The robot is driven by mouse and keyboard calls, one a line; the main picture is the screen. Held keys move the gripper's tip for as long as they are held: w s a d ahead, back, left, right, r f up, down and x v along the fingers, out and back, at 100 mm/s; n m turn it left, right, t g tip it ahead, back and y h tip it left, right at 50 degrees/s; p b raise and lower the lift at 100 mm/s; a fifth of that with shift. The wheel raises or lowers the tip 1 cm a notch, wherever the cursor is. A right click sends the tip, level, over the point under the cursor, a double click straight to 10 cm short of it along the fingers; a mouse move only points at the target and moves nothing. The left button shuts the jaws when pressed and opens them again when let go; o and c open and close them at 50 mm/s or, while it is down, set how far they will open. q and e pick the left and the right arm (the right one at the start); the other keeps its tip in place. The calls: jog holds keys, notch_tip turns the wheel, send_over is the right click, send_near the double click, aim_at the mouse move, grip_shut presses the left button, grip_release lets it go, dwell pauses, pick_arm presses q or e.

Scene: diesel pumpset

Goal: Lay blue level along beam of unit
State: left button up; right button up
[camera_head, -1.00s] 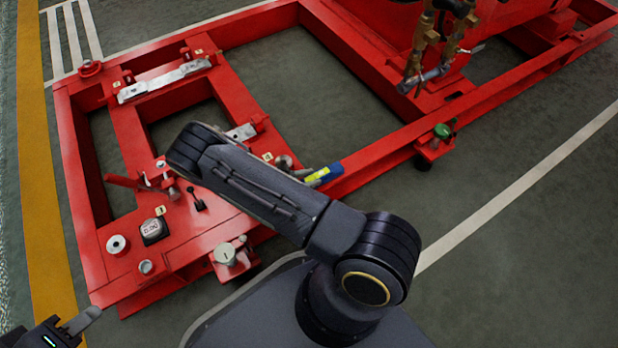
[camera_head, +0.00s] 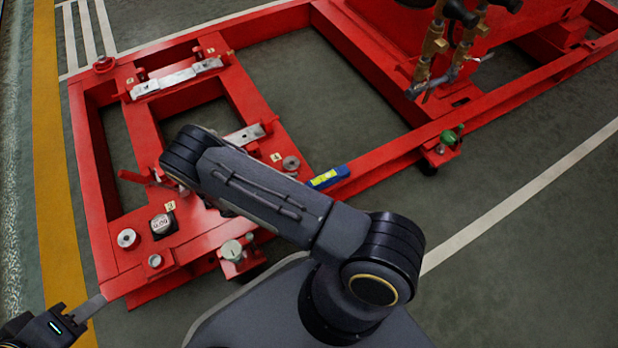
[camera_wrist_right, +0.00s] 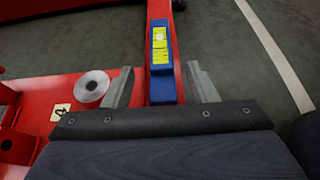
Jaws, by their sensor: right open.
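The blue level (camera_head: 328,177) with a yellow label lies on the red beam (camera_head: 385,150) of the unit in the head view, its length roughly along the beam. In the right wrist view the level (camera_wrist_right: 161,55) lies lengthwise on the beam (camera_wrist_right: 160,8), which shows beyond its far end. My right gripper (camera_wrist_right: 160,82) is open, with a finger on either side of the level's near part and visible gaps to it. In the head view my right arm hides that gripper. My left gripper (camera_head: 88,310) is at the lower left, away from the level; its opening is unclear.
The red frame's near end carries a round grey disc (camera_head: 291,163), a dial gauge (camera_head: 161,224) and several small fittings. A green-topped fitting (camera_head: 447,138) sits farther along the beam. Hanging brass valves (camera_head: 430,60) are at the upper right. The floor at right is clear.

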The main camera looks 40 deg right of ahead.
jog(key=v, duration=0.3)
jog(key=shift+a+r+p, duration=0.2)
jog(key=shift+a+p, duration=0.1)
jog(key=shift+p, duration=0.05)
jog(key=s+r+m+g+y, duration=0.1)
jog(key=s+r+m+y, duration=0.2)
jog(key=r+m+y, duration=0.55)
jog(key=s+r+m+g+y, duration=0.1)
jog(key=s+r+m+y, duration=0.2)
jog(key=r, duration=1.1)
jog(key=s+a+r+m+t+y, duration=0.2)
jog(key=s+r+m+t+y, duration=0.4)
jog(key=s+r+t, duration=0.3)
jog(key=shift+s+a+r+m, duration=0.15)
jog(key=shift+s+r+m, duration=0.4)
jog(key=shift+s+r, duration=1.05)
jog(key=shift+w+r, duration=0.3)
jog(key=shift+w, duration=0.05)
